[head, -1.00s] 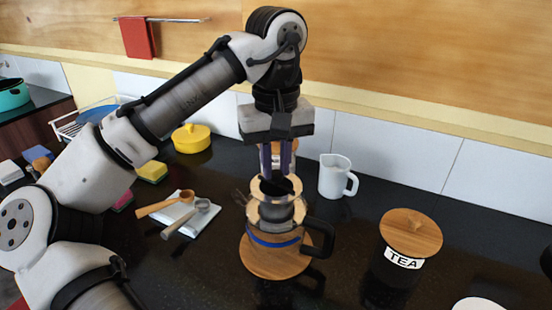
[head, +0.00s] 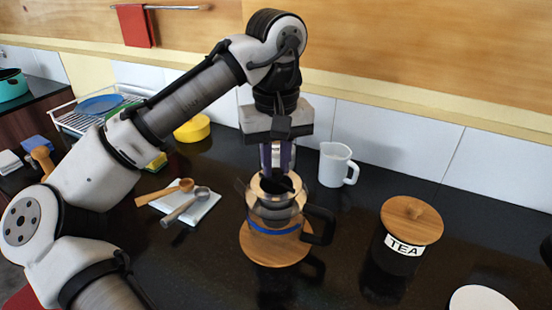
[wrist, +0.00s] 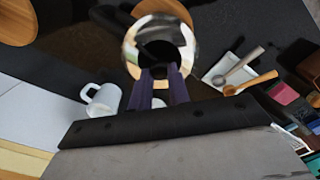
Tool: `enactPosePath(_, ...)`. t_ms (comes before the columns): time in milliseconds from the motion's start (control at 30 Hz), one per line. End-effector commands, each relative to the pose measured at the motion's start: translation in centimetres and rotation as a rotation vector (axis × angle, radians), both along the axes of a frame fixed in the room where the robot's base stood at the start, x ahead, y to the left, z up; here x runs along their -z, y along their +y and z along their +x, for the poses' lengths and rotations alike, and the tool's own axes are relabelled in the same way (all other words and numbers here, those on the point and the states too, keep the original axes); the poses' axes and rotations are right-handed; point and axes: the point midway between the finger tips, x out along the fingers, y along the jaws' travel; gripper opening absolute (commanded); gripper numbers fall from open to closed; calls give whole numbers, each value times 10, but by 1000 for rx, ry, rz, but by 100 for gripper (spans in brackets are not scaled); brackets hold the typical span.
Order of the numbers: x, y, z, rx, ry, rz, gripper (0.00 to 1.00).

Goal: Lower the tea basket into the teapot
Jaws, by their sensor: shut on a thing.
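My gripper (head: 277,166) points straight down with its purple fingers shut on the tea basket (head: 265,187), gripped from above. In the wrist view the fingers (wrist: 160,88) overlap a shiny round rim with a dark middle, and basket and pot are hard to separate.
A white jug (head: 335,166) stands behind right of the teapot. A wooden-lidded TEA canister (head: 403,244) stands to the right. A yellow pot (head: 192,129) is farther back. The black counter is clear between teapot and canister.

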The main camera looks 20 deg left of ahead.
Motion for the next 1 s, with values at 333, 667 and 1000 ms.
enactPosePath(333, 8, 0, 0, 0, 0, 0, 0)
enactPosePath(667, 21, 0, 0, 1, 1, -1, 0)
enactPosePath(1000, 22, 0, 0, 0, 0, 0, 0)
